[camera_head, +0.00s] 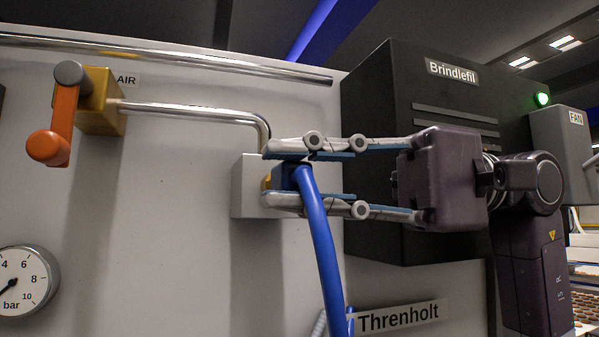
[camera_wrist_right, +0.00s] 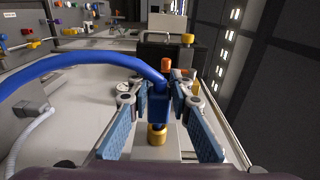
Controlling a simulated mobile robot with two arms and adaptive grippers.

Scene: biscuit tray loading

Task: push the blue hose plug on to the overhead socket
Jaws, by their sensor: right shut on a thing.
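My right gripper (camera_head: 290,172) reaches in from the right and is shut on the dark blue hose plug (camera_head: 288,178), with one finger above and one below it. A blue hose (camera_head: 319,232) hangs down from the plug. The grey socket block (camera_head: 246,183) is on the wall just left of the plug, partly behind the fingers. A bit of the brass socket (camera_head: 267,182) shows beside the plug. In the right wrist view the plug (camera_wrist_right: 158,107) is between the finger pads, in line with the brass socket (camera_wrist_right: 157,135). Whether it is fully seated I cannot tell. My left gripper is not in view.
A metal pipe (camera_head: 195,110) runs from a brass valve (camera_head: 100,102) with an orange lever (camera_head: 56,135) to the socket block. A pressure gauge (camera_head: 27,279) is at lower left. A black cabinet (camera_head: 400,90) stands behind my right gripper. The wall panel left of the block is bare.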

